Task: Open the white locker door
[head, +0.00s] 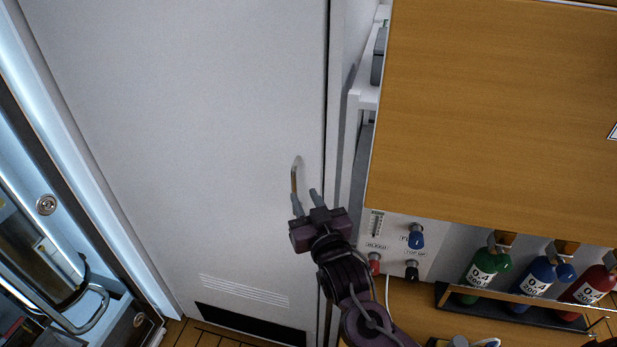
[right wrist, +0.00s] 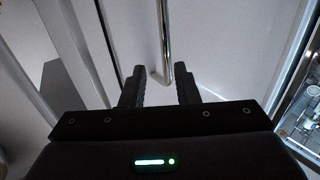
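The white locker door (head: 190,120) fills the left-centre of the head view and looks shut, with a dark seam along its right edge. Its curved metal handle (head: 294,180) stands near that right edge. In the right wrist view the handle (right wrist: 166,45) is a shiny vertical bar whose lower end lies between my fingers. My right gripper (head: 306,198) is open at the handle's lower end. In the right wrist view my right gripper (right wrist: 160,88) has its fingers apart on both sides of the bar, with gaps; contact is not visible. My left gripper is not in view.
A wooden panel (head: 500,110) stands to the right of the door. Below it are a white panel with coloured knobs (head: 405,245) and several gas bottles, including a green one (head: 483,277). A glass-fronted unit with a metal handle (head: 60,290) stands at the left.

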